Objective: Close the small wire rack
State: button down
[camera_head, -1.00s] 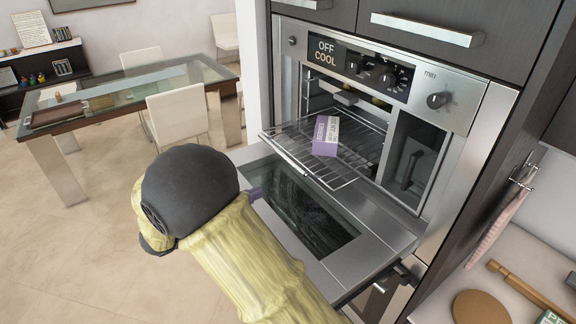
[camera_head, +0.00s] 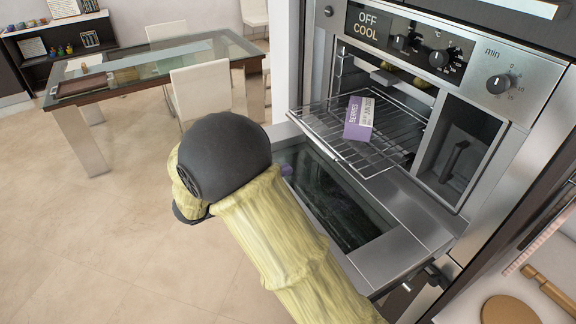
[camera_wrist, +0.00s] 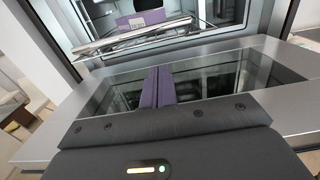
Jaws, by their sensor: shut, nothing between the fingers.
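The small wire rack (camera_head: 330,133) is pulled partly out of the upper oven in the head view. A purple and white box (camera_head: 358,118) lies on it. In the wrist view the rack's front edge (camera_wrist: 130,38) runs across the upper part, with the box (camera_wrist: 140,20) behind it. My gripper (camera_wrist: 156,72) shows as two purple fingers pressed together, empty, below and short of the rack's front edge, over the open oven door (camera_wrist: 220,80). In the head view my arm hides most of the gripper.
The oven door (camera_head: 400,250) is folded down flat below the rack, with a dark glass panel. The oven's control panel (camera_head: 420,50) is above. A glass table (camera_head: 150,65) and white chairs (camera_head: 200,92) stand at the left. The floor at left is clear.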

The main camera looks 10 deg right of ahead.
aim_at(334, 150)
jog(key=p+x, duration=0.4)
jog(key=x, duration=0.7)
jog(key=shift+w+d+r, duration=0.15)
jog(key=shift+r, duration=0.05)
jog(key=shift+d+f+p, duration=0.1)
jog(key=shift+d+p, duration=0.25)
jog(key=shift+d, duration=0.05)
jog(key=shift+w+d, duration=0.1)
jog(key=shift+w, duration=0.15)
